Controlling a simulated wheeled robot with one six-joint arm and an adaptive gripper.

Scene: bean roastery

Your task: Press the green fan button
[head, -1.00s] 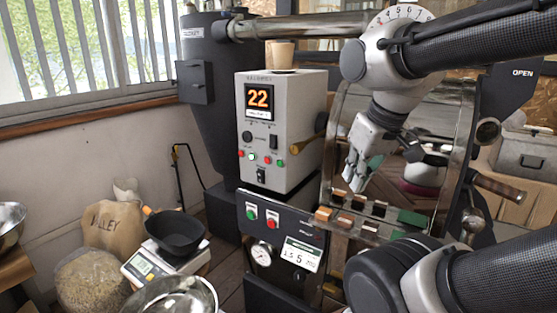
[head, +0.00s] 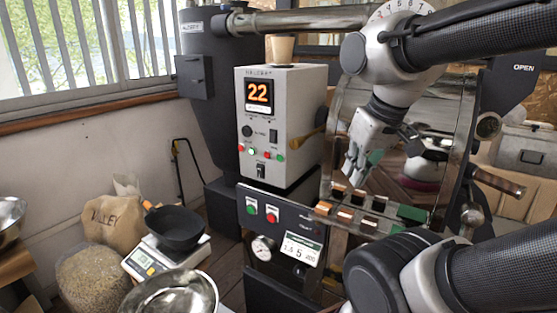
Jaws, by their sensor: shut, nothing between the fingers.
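A grey control box (head: 281,125) with an orange "22" display stands left of centre. Its front has small red and green buttons, among them a green one (head: 280,158) at the lower right. Below it, a black panel (head: 290,222) carries a larger green button (head: 251,206) with a red button (head: 271,214) to its right. No readable label tells me which green button is the fan's. My gripper (head: 356,172) hangs shut and empty to the right of the control box, in front of a shiny panel, apart from all the buttons.
The shiny panel (head: 400,180) mirrors part of an arm. Below it is a row of small coloured blocks (head: 362,203). A paper cup (head: 281,49) stands on the control box. A scale with a black pan (head: 174,228), a sack (head: 112,222) and a metal bowl (head: 172,294) are at the lower left.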

